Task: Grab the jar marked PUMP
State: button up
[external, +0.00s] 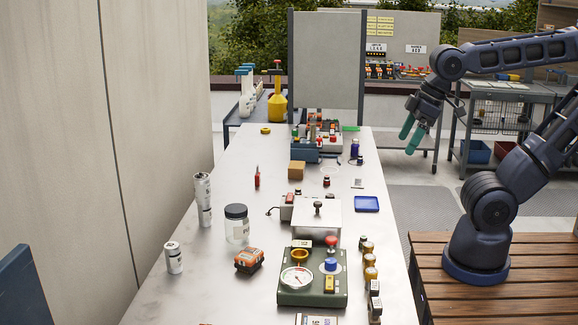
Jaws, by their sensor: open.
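A clear jar (237,228) with a dark lid stands upright on the long pale table (215,275), left of the middle. Its label faces the camera, but the lettering is too small to read with certainty. My gripper (411,137) has two teal fingers that are apart, pointing down. It is empty, in the air beyond the table's right edge, well away from the jar to the upper right.
A black-and-orange block (249,261) sits just in front of the jar, and white cylinders (173,258) stand left of it. A green gauge box (312,290) and a metal box with a black knob (317,217) are to its right. Small amber-topped bottles (370,260) line the right edge.

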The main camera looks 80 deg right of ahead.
jog(key=shift+w, duration=0.15)
jog(key=n+g+h, duration=0.2)
jog(key=n+h, duration=0.2)
jog(key=n, duration=2.1)
send_over(237, 221)
jog(key=s, duration=0.2)
jog(key=f, duration=2)
jog(key=shift+w+a+f, duration=0.1)
jog(key=shift+w+f, duration=0.1)
jog(key=shift+f, duration=0.1)
jog(key=shift+x, duration=5.15)
jog(key=shift+a, duration=0.1)
jog(key=c, duration=1.1)
